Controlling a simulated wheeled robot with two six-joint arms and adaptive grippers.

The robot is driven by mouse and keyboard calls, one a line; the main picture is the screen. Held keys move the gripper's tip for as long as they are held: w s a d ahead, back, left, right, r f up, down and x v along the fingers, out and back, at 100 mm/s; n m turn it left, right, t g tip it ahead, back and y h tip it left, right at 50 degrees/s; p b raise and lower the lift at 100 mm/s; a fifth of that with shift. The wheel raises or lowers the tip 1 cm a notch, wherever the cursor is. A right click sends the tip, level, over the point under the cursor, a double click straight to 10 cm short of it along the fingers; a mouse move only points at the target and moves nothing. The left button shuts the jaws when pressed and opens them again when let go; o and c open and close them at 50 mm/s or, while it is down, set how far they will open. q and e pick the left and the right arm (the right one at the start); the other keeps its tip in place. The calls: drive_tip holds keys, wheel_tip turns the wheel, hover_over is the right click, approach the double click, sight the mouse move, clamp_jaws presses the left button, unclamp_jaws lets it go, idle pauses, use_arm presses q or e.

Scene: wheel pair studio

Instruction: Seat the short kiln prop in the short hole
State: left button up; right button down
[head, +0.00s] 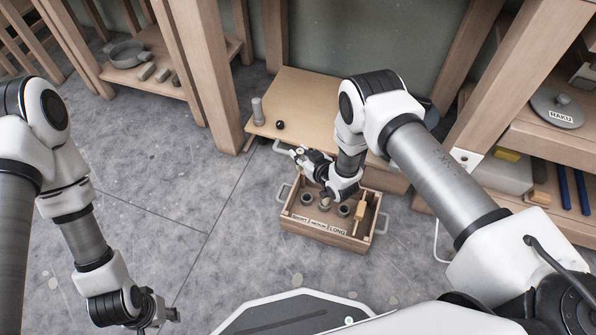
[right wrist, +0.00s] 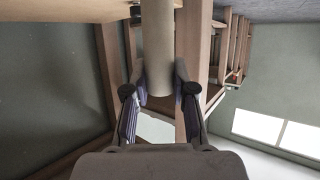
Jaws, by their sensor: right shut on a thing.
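My right gripper (head: 303,157) is just above the back left of the wooden crate. In the right wrist view it is shut on a pale grey cylindrical kiln prop (right wrist: 158,45), whose upper end runs out of the frame. The crate (head: 322,236) stands on the floor with SHORT, MEDIUM and LONG labels on its front. The short hole (head: 306,198) is the dark-ringed socket at the left, behind the SHORT label, and the held prop is apart from it. I cannot read the held prop's length. My left gripper (head: 160,309) is low at the left, its jaws unclear.
A low wooden table (head: 310,95) stands behind the crate, with an upright grey cylinder (head: 257,111) and a small dark round thing (head: 280,125) on it. A wooden piece (head: 360,216) is in the crate's right part. Shelves flank both sides. The floor left of the crate is clear.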

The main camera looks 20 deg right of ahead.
use_arm(q)
drive_tip(key=shift+r, duration=0.55)
use_arm(e)
wheel_tip(320, 180, down, 8)
drive_tip(key=s+d+n+y, duration=0.1)
drive_tip(key=s, duration=0.2)
drive_tip(key=shift+d+f+n+g+y, duration=0.15)
drive_tip(key=shift+d+n+g+y, duration=0.15)
drive_tip(key=shift+d+y, duration=0.1)
use_arm(q)
wheel_tip(320, 180, down, 5)
drive_tip(key=b, duration=0.4)
drive_tip(key=shift+f+b, duration=0.15)
drive_tip(key=shift+b, duration=0.25)
use_arm(e)
wheel_tip(320, 180, down, 6)
drive_tip(key=shift+r, duration=0.2)
use_arm(q)
drive_tip(key=shift+f, duration=0.2)
drive_tip(key=shift+f+b, duration=0.65)
drive_tip(key=shift+b, duration=0.2)
use_arm(e)
drive_tip(key=shift+f, duration=0.75)
